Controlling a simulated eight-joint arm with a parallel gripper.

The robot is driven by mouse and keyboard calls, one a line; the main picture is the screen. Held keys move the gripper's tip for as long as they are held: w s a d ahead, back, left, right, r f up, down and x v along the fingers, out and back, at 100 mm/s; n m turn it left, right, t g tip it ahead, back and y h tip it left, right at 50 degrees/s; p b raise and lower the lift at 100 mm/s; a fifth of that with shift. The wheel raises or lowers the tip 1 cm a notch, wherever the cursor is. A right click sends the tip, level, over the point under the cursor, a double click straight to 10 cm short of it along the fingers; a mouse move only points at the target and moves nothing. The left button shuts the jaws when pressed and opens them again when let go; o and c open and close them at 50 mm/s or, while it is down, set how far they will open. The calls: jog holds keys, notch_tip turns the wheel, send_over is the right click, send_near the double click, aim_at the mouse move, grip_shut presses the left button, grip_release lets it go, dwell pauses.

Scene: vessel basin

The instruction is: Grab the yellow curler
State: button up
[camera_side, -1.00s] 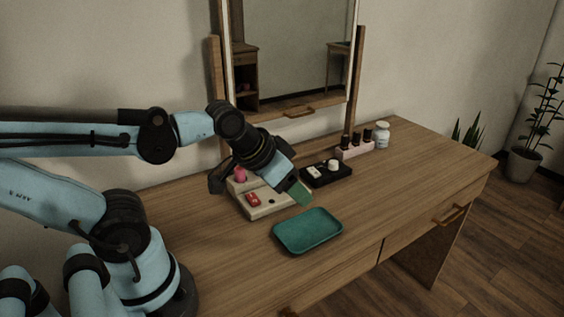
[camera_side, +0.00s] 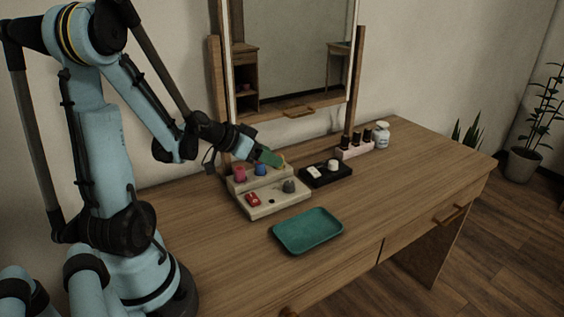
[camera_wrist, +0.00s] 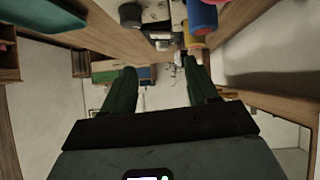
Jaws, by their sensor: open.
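The yellow curler (camera_side: 283,161) stands in the back row of a stepped beige holder (camera_side: 273,208), partly hidden behind my gripper in the side view. In the wrist view, the yellow curler (camera_wrist: 193,38) shows at the top, just beyond the right fingertip. My gripper (camera_side: 271,158) is at the level of the back row, its green fingers pointing right toward the curler. In the wrist view my gripper (camera_wrist: 160,68) has its fingers apart with nothing between them. Contact with the curler cannot be told.
A blue curler (camera_side: 260,170) and a pink curler (camera_side: 239,174) stand in the same row. A red piece (camera_side: 253,199) and a grey one (camera_side: 289,186) sit in front. A green tray (camera_side: 308,232), black tray (camera_side: 340,178) and bottles (camera_side: 381,135) stand nearby. The mirror rises behind.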

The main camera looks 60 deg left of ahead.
jog(key=shift+t+y, duration=0.4)
jog(key=shift+t, duration=0.3)
jog(key=a, duration=0.1)
jog(key=s+a, duration=0.1)
jog(key=a, duration=0.2)
jog(key=shift+s+a+f, duration=0.2)
jog(key=shift+a+f, duration=0.1)
jog(key=shift+f, duration=0.1)
jog(key=shift+x, duration=3.65)
jog(key=shift+c, duration=0.4)
grip_shut()
jog(key=shift+r, duration=0.15)
